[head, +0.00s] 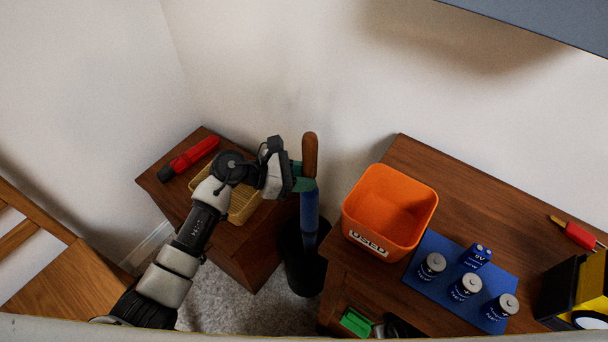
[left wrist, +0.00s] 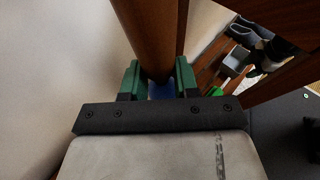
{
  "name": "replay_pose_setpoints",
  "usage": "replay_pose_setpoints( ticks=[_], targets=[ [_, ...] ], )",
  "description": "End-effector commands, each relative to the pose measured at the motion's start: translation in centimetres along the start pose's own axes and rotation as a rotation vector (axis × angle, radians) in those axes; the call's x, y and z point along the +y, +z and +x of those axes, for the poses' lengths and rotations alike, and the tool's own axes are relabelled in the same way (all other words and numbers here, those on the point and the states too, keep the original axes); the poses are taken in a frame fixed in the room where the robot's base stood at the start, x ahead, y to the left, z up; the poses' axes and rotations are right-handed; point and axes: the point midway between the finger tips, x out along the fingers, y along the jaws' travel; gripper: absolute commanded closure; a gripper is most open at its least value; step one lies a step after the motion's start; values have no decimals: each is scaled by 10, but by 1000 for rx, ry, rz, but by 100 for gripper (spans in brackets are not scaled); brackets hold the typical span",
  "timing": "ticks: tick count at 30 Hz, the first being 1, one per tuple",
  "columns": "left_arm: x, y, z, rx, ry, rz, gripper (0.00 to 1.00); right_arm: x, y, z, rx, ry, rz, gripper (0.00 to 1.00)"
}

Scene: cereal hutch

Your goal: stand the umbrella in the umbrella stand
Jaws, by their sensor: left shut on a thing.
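The umbrella has a brown handle (head: 310,152) and a blue furled canopy (head: 309,210). It is about upright. My left gripper (head: 304,178) is shut on it just below the handle. In the left wrist view, the green fingers of the left gripper (left wrist: 158,82) sit on either side of the umbrella handle (left wrist: 157,35), with a bit of blue between them. The black umbrella stand (head: 302,275) is on the floor between two wooden cabinets. The canopy's lower part overlaps the stand's opening; its tip is hidden. My right gripper is out of view.
A low cabinet (head: 245,250) at left bears a red flashlight (head: 195,153) and a yellow basket (head: 243,205). The right cabinet (head: 440,180) bears an orange bin (head: 388,210) and a blue mat (head: 430,250) with several batteries. A wooden chair (head: 45,265) stands at far left.

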Motion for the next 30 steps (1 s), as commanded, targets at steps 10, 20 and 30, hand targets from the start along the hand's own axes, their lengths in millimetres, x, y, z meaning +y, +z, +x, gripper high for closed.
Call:
replay_pose_setpoints(
  ticks=[10,20,30],
  targets=[
    [0,1,0,-2,1,1,58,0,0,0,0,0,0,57],
    [0,-1,0,2,-1,-1,40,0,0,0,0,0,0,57],
    [1,-1,-39,5,3,1,40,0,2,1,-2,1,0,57]
  ],
)
